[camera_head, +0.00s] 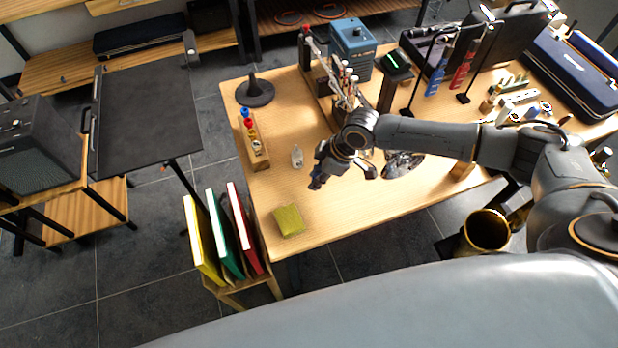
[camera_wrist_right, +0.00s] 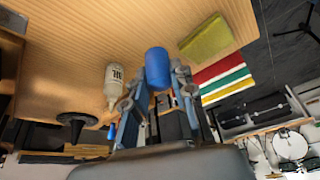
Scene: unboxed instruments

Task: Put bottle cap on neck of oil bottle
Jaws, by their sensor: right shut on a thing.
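The oil bottle (camera_head: 297,156) is small and pale and stands on the wooden table (camera_head: 290,185), left of my right gripper (camera_head: 328,170). In the right wrist view the bottle (camera_wrist_right: 114,82) carries dark lettering and shows left of the gripper (camera_wrist_right: 157,85). My right gripper is shut on a blue cylinder, seemingly the bottle cap (camera_wrist_right: 157,68), apart from the bottle. The cap is small and hard to make out in the head view. My left gripper is not in view.
A yellow-green cloth or sponge (camera_head: 289,220) lies near the table's front left corner. A wooden rack (camera_head: 252,143) with coloured pieces and a black cone stand (camera_head: 255,92) are left of and behind the bottle. Binders (camera_head: 225,235) stand beside the table. Bare tabletop surrounds the bottle.

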